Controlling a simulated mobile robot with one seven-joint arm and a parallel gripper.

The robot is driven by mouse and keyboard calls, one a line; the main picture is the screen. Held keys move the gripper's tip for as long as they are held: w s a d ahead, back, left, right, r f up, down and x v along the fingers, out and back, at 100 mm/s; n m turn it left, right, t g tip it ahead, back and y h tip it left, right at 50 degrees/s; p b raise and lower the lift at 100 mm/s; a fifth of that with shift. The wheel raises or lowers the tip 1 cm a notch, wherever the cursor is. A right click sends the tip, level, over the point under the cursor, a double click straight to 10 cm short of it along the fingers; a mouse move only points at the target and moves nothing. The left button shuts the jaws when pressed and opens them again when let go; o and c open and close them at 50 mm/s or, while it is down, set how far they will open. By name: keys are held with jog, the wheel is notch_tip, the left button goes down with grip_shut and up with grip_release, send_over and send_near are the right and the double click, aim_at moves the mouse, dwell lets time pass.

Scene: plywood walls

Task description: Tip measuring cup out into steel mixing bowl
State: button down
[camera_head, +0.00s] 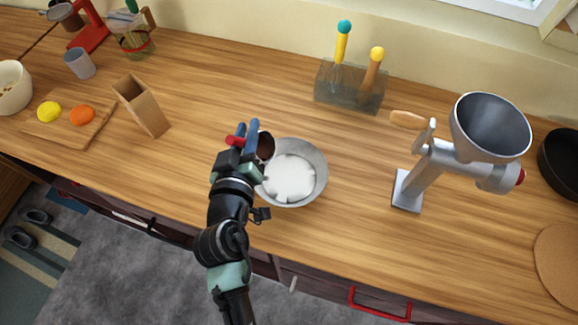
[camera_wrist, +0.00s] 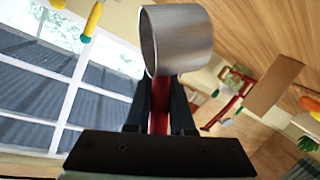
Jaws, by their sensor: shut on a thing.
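The steel mixing bowl (camera_head: 318,160) stands on the wooden counter in the head view, with white stuff inside. My gripper (camera_head: 247,142) is at the bowl's left rim, shut on the measuring cup. The measuring cup (camera_head: 266,146) shows a dark brown inside and is over the left part of the bowl, tilted. In the wrist view, the metal cup (camera_wrist: 180,40) is in front of my gripper (camera_wrist: 160,92), with its red handle between the fingers. The wrist picture is strongly rolled. The cup's contents do not show clearly.
A grey grinder with a funnel (camera_head: 490,128) stands right of the bowl. A utensil holder (camera_head: 349,92) is behind it. A wooden box (camera_head: 141,106) and a board with fruit (camera_head: 62,127) are at left. The counter just right of the bowl is clear.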

aim_at(271, 154)
jog(key=shift+s+d+r+m, duration=0.15)
jog(key=shift+d+r+m, duration=0.3)
jog(key=shift+m, duration=0.25)
dwell(0.5)
jog(key=shift+s+d+f+m+t+y+b, duration=0.15)
jog(key=shift+d+f+m+t+y+b, duration=0.3)
jog(key=shift+m+b, duration=0.25)
dwell(0.6)
jog(key=shift+s+d+r+m+t+p, duration=0.1)
jog(key=shift+s+d+m+t+p, duration=0.1)
jog(key=shift+d+m+p, duration=0.35)
jog(key=shift+s+d+r+m+t+p, duration=0.1)
jog(key=shift+s+d+m+p, duration=0.15)
jog(key=shift+d, duration=0.4)
jog(key=shift+s+d+r+m+t+y+b, duration=0.15)
jog(key=shift+d+m+t+y+b, duration=0.15)
jog(key=shift+d+m, duration=0.4)
dwell(0.9)
jog(key=shift+s+d+m+t+b, duration=0.3)
jog(key=shift+d+m, duration=0.2)
jog(key=shift+m, duration=0.35)
jog(key=shift+s+d+m+t+b, duration=0.15)
jog(key=shift+d+m+b, duration=0.3)
jog(key=shift+m, duration=0.4)
dwell(1.0)
